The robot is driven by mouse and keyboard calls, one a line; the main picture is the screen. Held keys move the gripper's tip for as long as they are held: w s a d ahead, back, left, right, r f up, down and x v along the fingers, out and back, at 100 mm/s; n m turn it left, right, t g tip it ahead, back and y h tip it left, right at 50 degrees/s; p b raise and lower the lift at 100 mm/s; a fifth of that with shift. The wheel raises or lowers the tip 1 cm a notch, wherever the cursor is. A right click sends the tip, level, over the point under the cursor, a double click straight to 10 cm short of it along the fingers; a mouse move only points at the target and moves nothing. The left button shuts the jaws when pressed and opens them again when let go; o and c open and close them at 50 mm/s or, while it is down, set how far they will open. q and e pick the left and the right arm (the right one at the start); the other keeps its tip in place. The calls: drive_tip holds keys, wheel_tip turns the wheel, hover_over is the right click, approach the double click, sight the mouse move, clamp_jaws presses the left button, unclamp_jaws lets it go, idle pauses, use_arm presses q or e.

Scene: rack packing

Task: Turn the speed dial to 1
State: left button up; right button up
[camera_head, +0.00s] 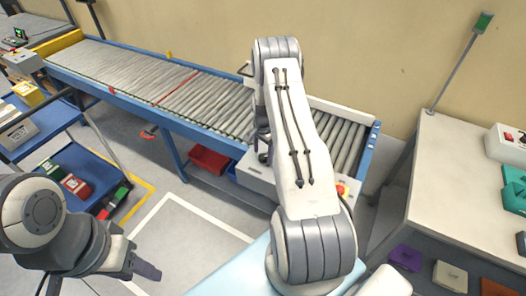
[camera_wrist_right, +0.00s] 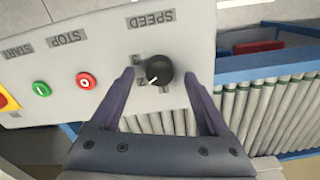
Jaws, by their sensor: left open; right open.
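The speed dial (camera_wrist_right: 159,73) is a round black knob with a white pointer line on a light grey control panel (camera_wrist_right: 105,55), under the printed word SPEED, upside down in the right wrist view. The pointer lies toward the lower left, near a mark that looks like 2. My right gripper (camera_wrist_right: 163,85) is open, with one dark finger on each side of the dial and visible gaps to it. In the head view my right arm hides the dial; part of the panel (camera_head: 257,178) shows beside it. My left gripper (camera_head: 148,272) is open and empty over the floor at lower left.
A green START button (camera_wrist_right: 41,89) and a red STOP button (camera_wrist_right: 85,81) sit on the same panel. The roller conveyor (camera_head: 175,85) runs behind it. A blue cart (camera_head: 75,160) stands left, a white table (camera_head: 460,180) right.

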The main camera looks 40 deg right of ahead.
drive_tip(key=shift+f, duration=0.6)
clamp_jaws()
